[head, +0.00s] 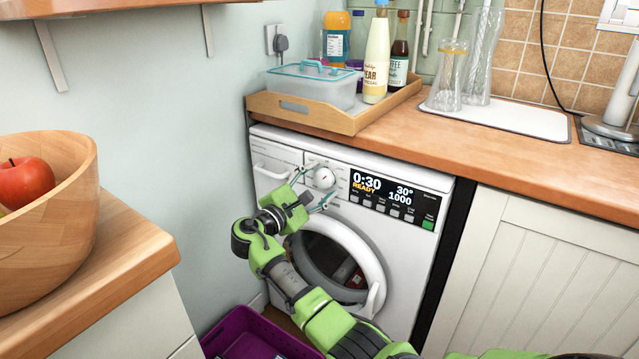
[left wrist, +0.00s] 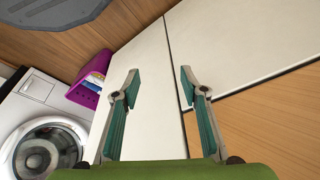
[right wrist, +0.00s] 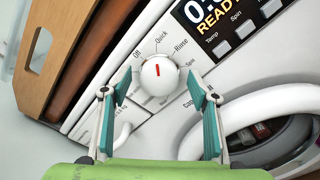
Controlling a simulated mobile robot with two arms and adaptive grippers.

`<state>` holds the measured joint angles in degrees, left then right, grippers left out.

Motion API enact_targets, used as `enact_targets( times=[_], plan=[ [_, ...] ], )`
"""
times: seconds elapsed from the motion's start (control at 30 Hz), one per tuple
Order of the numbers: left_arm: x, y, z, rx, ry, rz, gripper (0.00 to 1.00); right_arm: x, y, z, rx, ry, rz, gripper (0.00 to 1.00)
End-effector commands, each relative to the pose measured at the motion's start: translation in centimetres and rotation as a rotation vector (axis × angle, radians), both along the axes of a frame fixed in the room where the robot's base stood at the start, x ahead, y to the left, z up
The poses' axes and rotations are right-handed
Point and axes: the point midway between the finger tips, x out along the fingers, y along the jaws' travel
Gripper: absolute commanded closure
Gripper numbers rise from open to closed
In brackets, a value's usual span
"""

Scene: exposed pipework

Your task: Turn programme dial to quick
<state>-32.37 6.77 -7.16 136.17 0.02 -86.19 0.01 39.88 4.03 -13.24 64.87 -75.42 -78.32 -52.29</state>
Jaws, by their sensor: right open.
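The white programme dial (head: 324,178) is on the washing machine's (head: 262,187) front panel, left of the display (head: 392,198). In the right wrist view the dial (right wrist: 160,72) has a red mark pointing roughly up, near the label Quick; Off, Rinse and Spin are printed around it. The display reads 0:30 READY, 30° and 1000. My right gripper (head: 312,196) is open at the panel. In its wrist view the fingertips (right wrist: 158,82) are on either side of the dial, with visible gaps. My left gripper (left wrist: 160,80) is open and empty, away from the machine.
A wooden tray (head: 290,114) with a lidded box and bottles stands on the counter above the machine. The round door (head: 370,262) is below the dial. A purple basket (head: 236,325) is on the floor. A wooden bowl (head: 50,232) stands on the left counter.

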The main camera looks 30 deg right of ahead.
Motion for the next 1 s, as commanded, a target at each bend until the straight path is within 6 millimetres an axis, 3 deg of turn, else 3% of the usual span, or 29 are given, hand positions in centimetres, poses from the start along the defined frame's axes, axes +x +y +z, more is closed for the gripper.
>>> enact_targets(
  times=[0.5, 0.7, 1.0],
  plan=[
    [0.0, 0.0, 0.1, 0.001, -0.001, 0.0, 0.6, -3.7, 9.0, -0.1, 0.004, 0.001, 0.002, 0.45],
    [0.0, 0.0, 0.1, 0.0, -0.001, 0.001, 0.6, -4.4, 10.6, -0.1, 0.002, 0.0, 0.001, 0.45],
    [0.0, 0.0, 0.1, 0.0, -0.001, 0.001, 0.6, -4.5, 10.8, -0.1, 0.001, 0.001, 0.0, 0.45]
  ],
)
